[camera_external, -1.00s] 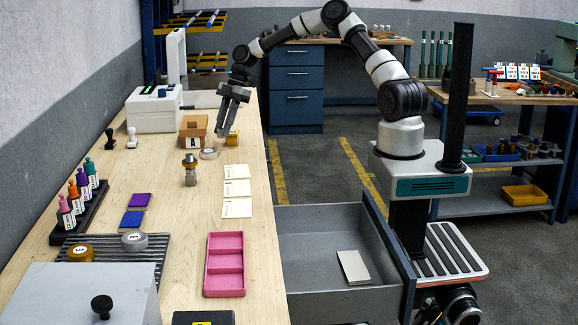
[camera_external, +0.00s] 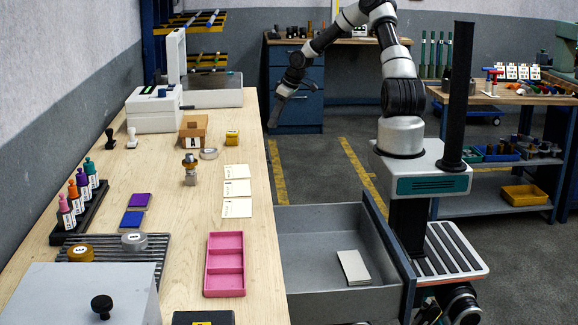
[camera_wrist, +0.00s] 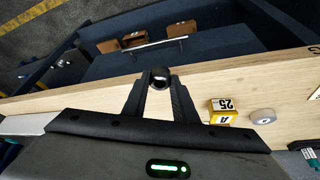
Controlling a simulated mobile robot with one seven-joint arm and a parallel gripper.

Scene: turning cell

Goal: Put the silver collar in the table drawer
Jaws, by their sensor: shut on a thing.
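My gripper (camera_external: 273,122) is raised just past the table's right edge near its far end. In the wrist view my gripper (camera_wrist: 160,86) is shut on a small dark round piece (camera_wrist: 160,76) with a greyish face; I cannot tell exactly what it is. A silver ring (camera_external: 208,153) lies on the table beside the wooden block; it also shows in the wrist view (camera_wrist: 263,116). A silver disc with a label (camera_external: 134,240) rests on the ribbed rack beside a brass one (camera_external: 80,252). The table drawer (camera_external: 310,222) is pulled open, with a pale block (camera_external: 354,267) inside.
A yellow block (camera_external: 232,137) stands near the silver ring. A knobbed post (camera_external: 190,170), pale cards (camera_external: 237,188) and a pink tray (camera_external: 225,264) are on the table. A blue cabinet (camera_external: 297,85) stands beyond my gripper. The drawer floor is mostly free.

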